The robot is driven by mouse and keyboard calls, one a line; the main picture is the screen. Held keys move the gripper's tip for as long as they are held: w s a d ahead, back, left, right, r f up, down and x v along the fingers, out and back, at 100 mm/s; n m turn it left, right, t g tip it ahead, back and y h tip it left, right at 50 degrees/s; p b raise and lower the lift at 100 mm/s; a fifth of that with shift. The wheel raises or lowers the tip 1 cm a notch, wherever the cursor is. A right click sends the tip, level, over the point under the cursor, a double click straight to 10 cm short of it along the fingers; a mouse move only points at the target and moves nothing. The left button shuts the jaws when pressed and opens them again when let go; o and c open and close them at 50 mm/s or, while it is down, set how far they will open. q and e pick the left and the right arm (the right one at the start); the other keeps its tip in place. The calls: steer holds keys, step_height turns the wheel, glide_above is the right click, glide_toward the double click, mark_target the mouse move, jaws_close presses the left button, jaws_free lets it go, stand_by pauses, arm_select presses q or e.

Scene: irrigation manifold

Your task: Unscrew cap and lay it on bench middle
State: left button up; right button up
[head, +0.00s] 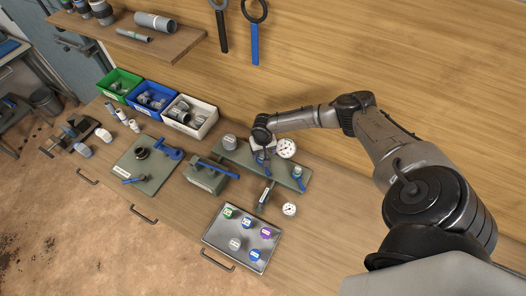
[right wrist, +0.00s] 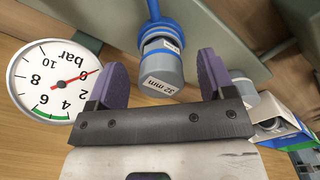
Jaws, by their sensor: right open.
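In the right wrist view a grey cap (right wrist: 160,72) labelled "32 mm" sits on a blue-collared fitting (right wrist: 158,30). My right gripper (right wrist: 165,80) is open, its two purple-grey fingers apart on either side of the cap's near end, with visible gaps. In the head view my right gripper (head: 262,158) is over the green manifold board (head: 280,176), beside a white pressure gauge (head: 287,148), and hides much of the cap. The wooden bench (head: 190,226) runs in front of the board. My left gripper is not in view.
A metal tray (head: 213,243) of coloured caps lies at the bench front. A second gauge (head: 289,209) lies behind it to the right. Green, blue and white bins (head: 203,132) stand at the back left. A vise (head: 207,177) stands left of the manifold.

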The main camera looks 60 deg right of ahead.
steer(key=shift+c, duration=0.2)
steer(key=c, duration=0.9)
steer(key=shift+o, duration=1.3)
steer(key=c, duration=0.4)
steer(key=n, duration=0.3)
steer(key=shift+d+n, duration=0.1)
steer(key=shift+n, duration=0.7)
steer(key=shift+f, duration=0.1)
